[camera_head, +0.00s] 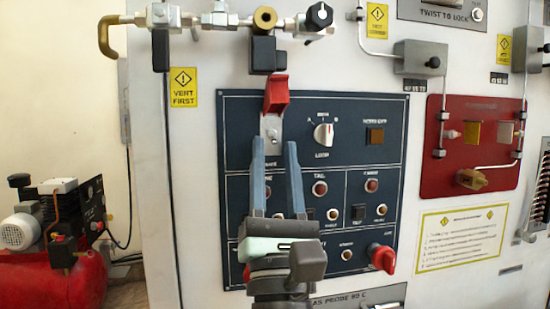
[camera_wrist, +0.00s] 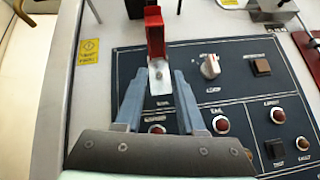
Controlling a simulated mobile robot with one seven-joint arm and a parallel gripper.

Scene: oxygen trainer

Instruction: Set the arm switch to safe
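A guarded switch, which appears to be the arm switch, sits at the upper left of the dark blue panel. Its red cover (camera_head: 276,92) stands raised above a pale metal plate (camera_head: 271,128); the red cover also shows in the wrist view (camera_wrist: 154,32), as does the plate (camera_wrist: 158,82). A small metal toggle seems to be on the plate, but its position is too small to tell. My gripper (camera_head: 275,143) is open, its two blue-grey fingers apart and empty. In the wrist view, the fingertips (camera_wrist: 159,70) appear on either side of the plate. The label below is partly hidden and unreadable.
A white rotary knob (camera_head: 323,134) and a square brown button (camera_head: 375,136) are right of the switch. A red knob (camera_head: 382,258) sticks out at the panel's lower right. Pipes and valves (camera_head: 265,18) run above. A red compressor (camera_head: 55,250) stands at left.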

